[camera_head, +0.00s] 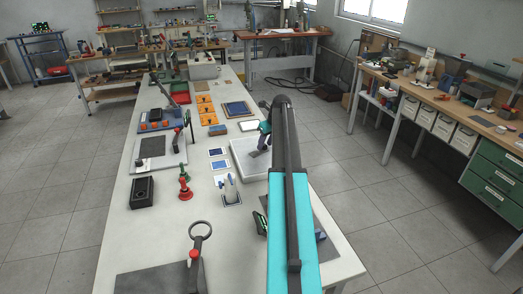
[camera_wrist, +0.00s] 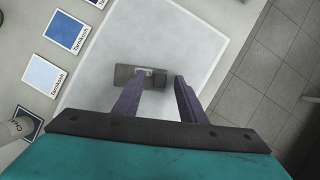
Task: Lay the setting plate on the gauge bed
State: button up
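A pale square slab (camera_head: 250,157), which I take to be the gauge bed, lies on the long bench. It fills much of the wrist view (camera_wrist: 200,50). A small dark grey block (camera_wrist: 125,72) with a light patch shows over the slab; it may be the setting plate, but I cannot be sure. My gripper (camera_wrist: 160,78) is over the slab with its fingers apart. The left finger overlaps the block in the picture, and the right finger is clear of its right end. Whether the block touches the slab is unclear. In the head view my arm partly hides the slab.
Blue-and-white cards (camera_wrist: 66,32) lie left of the slab. A red-based stand (camera_head: 185,187), a black box (camera_head: 142,192), orange trays (camera_head: 206,110) and a ring-handled tool (camera_head: 201,232) also occupy the bench. The bench edge is close on the slab's right.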

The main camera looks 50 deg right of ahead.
dwell(0.4)
grip_shut()
jog(key=shift+r, duration=0.15)
jog(key=shift+r+b, duration=0.95)
jog(key=shift+r, duration=0.5)
jog(key=s+a+r+b, duration=0.1)
jog(key=s+a+b, duration=0.3)
jog(key=s+a, duration=0.6)
jog(key=shift+s+a+r, duration=0.3)
jog(key=shift+s+r, duration=0.1)
jog(key=shift+s, duration=0.55)
